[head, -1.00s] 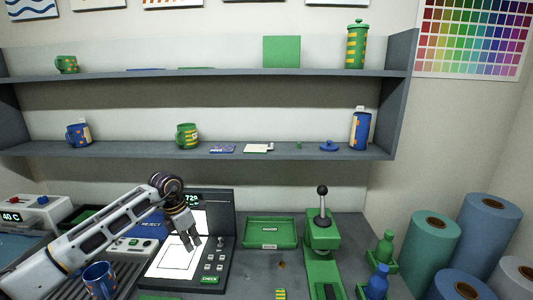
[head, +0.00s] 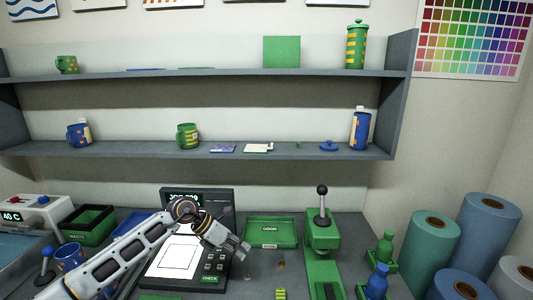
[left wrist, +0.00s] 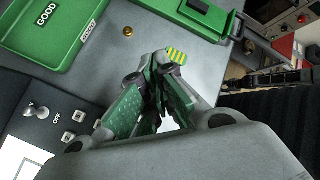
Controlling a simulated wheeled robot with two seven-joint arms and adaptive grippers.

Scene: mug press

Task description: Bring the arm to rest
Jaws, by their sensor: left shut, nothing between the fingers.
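My left arm comes in from the lower left in the head view. Its gripper (head: 246,252) hangs over the bench, between the check panel (head: 168,280) and the green GOOD tray (head: 270,245). In the left wrist view the gripper's green-padded fingers (left wrist: 150,65) are closed together with nothing held. The GOOD tray (left wrist: 75,50) also shows there at the upper left, apart from the fingers. The green lever press (head: 322,240) stands to the right of the tray. My right gripper is not in either view.
A blue mug (head: 70,257) stands left of my arm, near the green WASTE box (head: 90,225). A yellow-green striped piece (head: 280,294) lies at the front of the bench. Green and blue bottles stand right of the press. Shelves with mugs hang above.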

